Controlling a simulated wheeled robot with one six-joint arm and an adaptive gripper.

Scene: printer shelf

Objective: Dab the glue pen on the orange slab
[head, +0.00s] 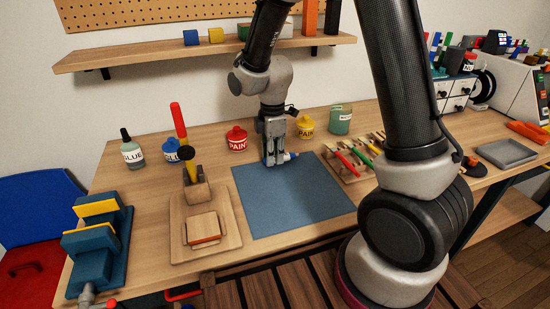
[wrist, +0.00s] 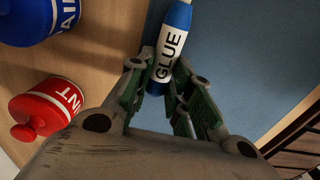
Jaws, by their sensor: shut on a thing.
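The glue pen (wrist: 170,50), white with blue ends and the word GLUE, is between the fingers of my gripper (wrist: 166,88).
The blue mat (head: 290,200) is clear. A red paint pot (head: 237,140) and a yellow one (head: 305,127) flank my gripper.

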